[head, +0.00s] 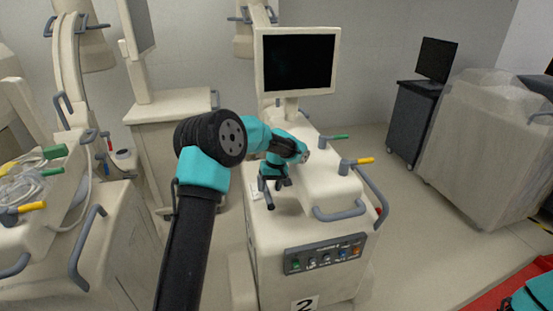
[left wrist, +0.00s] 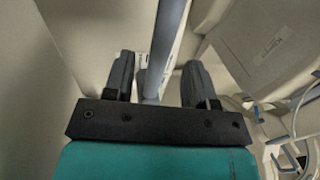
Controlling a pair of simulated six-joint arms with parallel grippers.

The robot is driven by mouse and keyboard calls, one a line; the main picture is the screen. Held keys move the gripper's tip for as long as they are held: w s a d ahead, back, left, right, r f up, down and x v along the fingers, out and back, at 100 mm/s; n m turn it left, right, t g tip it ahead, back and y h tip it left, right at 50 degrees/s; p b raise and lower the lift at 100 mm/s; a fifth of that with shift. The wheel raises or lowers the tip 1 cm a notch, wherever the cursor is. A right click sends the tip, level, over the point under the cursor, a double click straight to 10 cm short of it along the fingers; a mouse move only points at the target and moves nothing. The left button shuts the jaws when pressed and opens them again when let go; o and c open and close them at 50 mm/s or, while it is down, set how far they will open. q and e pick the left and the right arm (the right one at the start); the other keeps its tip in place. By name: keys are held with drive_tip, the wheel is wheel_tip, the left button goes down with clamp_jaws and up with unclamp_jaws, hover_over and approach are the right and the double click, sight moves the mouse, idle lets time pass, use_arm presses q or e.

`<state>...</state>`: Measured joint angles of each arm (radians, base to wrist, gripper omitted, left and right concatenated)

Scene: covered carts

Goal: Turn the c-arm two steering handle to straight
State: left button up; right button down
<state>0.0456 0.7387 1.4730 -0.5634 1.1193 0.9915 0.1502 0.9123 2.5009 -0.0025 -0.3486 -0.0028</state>
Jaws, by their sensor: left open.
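C-arm two (head: 326,291) is the cream cart with a "2" label on its front, in the middle of the head view. On its top are a lever with a yellow tip (head: 364,160) and a lever with a green tip (head: 340,137). I cannot tell which part is the steering handle. My left gripper (head: 273,195) points down by the cart's left upper side, left of both levers. In the left wrist view, its two dark fingers (left wrist: 161,80) stand apart, with a grey-blue bar (left wrist: 152,84) showing between them. I cannot tell whether they touch it. My right gripper is out of view.
A black monitor (head: 299,62) rises at the cart's back. Grey rails (head: 340,214) jut from its front. A second cream cart (head: 75,235) stands on the left. A plastic-covered cart (head: 480,140) stands on the right, with clear floor (head: 415,215) before it.

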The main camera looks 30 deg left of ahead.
use_arm(q)
wheel_tip(320, 180, up, 13)
drive_tip(key=w+d, duration=0.1)
drive_tip(key=d, duration=0.1)
drive_tip(key=shift+w+r, duration=0.2)
drive_tip(key=shift+w, duration=0.2)
